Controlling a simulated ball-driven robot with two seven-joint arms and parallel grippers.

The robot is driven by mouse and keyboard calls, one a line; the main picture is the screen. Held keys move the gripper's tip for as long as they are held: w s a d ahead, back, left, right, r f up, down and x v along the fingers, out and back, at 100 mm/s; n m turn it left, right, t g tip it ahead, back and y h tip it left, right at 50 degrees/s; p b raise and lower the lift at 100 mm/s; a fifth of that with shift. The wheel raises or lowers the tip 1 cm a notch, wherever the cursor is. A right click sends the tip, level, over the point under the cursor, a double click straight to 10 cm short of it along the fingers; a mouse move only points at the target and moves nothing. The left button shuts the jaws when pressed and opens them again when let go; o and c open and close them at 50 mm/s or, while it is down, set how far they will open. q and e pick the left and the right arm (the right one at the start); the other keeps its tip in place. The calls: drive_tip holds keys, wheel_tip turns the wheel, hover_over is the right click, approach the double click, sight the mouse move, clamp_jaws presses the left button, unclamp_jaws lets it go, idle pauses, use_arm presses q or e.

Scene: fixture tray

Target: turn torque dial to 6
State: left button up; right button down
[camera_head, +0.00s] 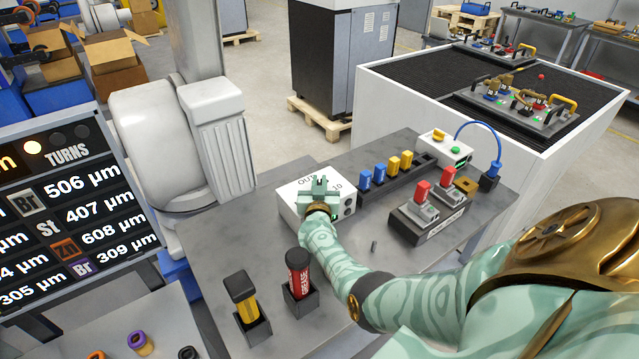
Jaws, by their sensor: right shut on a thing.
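A white box (288,208) with dark printing, including a "10", stands on the grey workbench in the centre. My right arm reaches in from the right, and my pale green right gripper (319,188) is over the top of this box. The gripper is shut on the torque dial, which its fingers hide. The dial's pointer and most of its scale cannot be read. My left gripper is not in view.
A red grease tube (298,262) and a yellow-black tool (241,290) stand in holders at the bench front. A rack of blue and yellow pieces (379,174) and a fixture with red-topped clamps (432,212) stand right.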

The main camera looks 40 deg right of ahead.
drive_tip(key=c, duration=1.4)
unclamp_jaws()
drive_tip(key=shift+c, duration=0.2)
